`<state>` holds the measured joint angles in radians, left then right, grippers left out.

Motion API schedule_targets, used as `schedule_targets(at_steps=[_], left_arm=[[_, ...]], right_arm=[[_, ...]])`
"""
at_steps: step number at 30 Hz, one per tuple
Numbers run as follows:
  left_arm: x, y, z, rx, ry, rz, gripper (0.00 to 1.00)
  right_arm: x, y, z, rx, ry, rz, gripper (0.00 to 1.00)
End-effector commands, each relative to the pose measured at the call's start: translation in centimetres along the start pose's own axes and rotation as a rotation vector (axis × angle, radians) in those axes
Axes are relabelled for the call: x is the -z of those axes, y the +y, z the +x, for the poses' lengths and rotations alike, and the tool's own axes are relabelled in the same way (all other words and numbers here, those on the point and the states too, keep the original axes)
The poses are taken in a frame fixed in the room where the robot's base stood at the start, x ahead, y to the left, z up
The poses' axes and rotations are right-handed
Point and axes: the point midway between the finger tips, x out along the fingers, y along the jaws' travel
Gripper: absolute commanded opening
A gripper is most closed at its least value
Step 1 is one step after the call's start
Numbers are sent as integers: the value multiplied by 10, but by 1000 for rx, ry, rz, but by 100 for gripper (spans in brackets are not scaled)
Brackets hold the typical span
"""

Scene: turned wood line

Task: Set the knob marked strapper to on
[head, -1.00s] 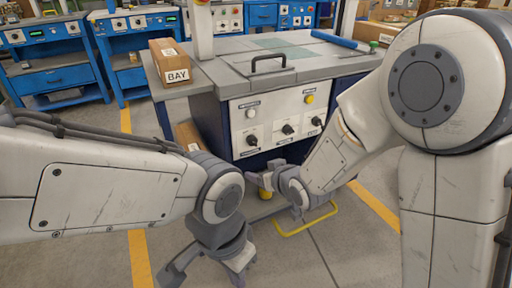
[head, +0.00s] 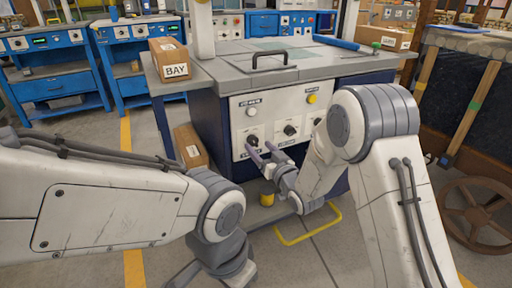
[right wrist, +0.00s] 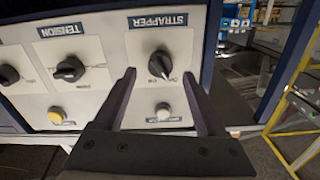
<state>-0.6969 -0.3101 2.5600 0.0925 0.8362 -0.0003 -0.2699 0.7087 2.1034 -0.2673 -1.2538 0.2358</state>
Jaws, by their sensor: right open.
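The strapper knob (right wrist: 160,65) is round and black with a pale pointer line, under a STRAPPER label upside down in the right wrist view. The line points down and slightly right there; the small position marks are too small to read. In the head view the knob (head: 252,140) is the leftmost on the white panel (head: 271,108). My right gripper (head: 259,150) is open in front of it. In the right wrist view its fingertips (right wrist: 159,74) are either side of the knob, apparently short of touching. My left gripper is low in the head view, its fingers unclear.
The tension knob (right wrist: 70,68) is beside the strapper knob, with another black knob (right wrist: 8,75) beyond. A white button (right wrist: 162,110) and a yellow button (right wrist: 56,115) share the panel. A BAY box (head: 168,65) stands on the bench. A yellow floor rail (head: 308,230) is below.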

Motion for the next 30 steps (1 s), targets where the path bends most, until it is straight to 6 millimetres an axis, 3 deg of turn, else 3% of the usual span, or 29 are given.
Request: schedule_targets(at_steps=[6,17,23,30], left_arm=[[0,-1,8,0,0,0,0],[0,-1,9,0,0,0,0],[0,-1,9,0,0,0,0],[0,-1,8,0,0,0,0]], right_arm=[[-2,0,27,1,0,0,74],[0,0,32,0,-2,1,74],[0,0,32,0,-2,0,1],[0,0,32,0,-2,11,0]])
